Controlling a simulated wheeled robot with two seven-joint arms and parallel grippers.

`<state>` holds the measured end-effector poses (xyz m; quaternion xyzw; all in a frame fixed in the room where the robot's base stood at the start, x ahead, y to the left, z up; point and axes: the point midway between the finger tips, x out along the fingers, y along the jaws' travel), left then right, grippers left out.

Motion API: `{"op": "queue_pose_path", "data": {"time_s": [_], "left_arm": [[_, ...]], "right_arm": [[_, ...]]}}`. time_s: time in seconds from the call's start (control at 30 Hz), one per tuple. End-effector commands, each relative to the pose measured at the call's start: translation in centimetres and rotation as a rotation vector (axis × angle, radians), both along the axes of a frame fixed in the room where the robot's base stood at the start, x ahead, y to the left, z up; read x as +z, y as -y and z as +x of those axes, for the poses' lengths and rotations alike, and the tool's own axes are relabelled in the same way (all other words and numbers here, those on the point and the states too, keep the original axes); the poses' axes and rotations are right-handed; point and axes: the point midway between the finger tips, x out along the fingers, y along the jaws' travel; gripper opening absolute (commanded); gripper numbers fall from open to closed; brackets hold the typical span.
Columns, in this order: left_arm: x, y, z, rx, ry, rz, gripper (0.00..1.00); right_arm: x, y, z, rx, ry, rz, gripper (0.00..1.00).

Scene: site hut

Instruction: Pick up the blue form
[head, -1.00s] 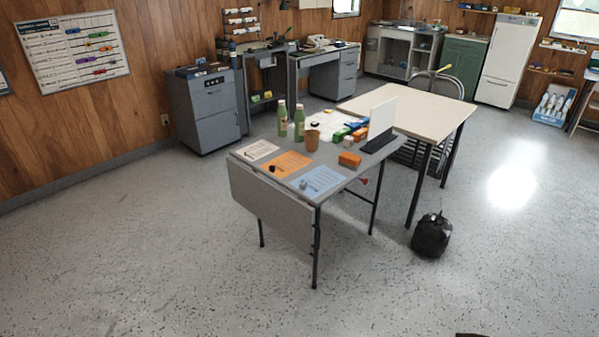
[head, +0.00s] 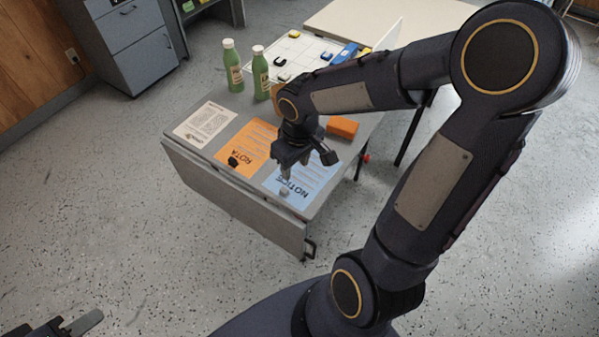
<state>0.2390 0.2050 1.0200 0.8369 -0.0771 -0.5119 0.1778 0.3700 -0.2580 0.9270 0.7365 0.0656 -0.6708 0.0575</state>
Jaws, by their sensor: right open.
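The blue form (head: 318,184), headed NOTICE, lies flat on the near right part of the grey folding table (head: 228,200). A small grey object (head: 285,191) sits at its near edge. My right gripper (head: 292,176) is open and points down over the form, hiding part of it. I cannot tell whether its fingertips touch the form or the grey object. My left gripper (head: 78,324) shows only partly at the bottom left corner, away from the table.
An orange ROTA form (head: 245,150) with a black item (head: 233,161) and a white form (head: 205,123) lie left of the blue one. Green bottles (head: 232,66) stand behind. An orange block (head: 342,127) is behind the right gripper. The floor in front is clear.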

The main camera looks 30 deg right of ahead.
Motion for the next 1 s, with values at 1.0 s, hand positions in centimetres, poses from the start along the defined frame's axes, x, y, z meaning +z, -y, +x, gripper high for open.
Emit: {"op": "queue_pose_path", "data": {"time_s": [1.0], "left_arm": [[0.5,0.0,0.0,0.0,0.0,0.0,0.36]], "right_arm": [[-15.0,-1.1,3.7,0.148,-0.096,-0.024,0.42]]}}
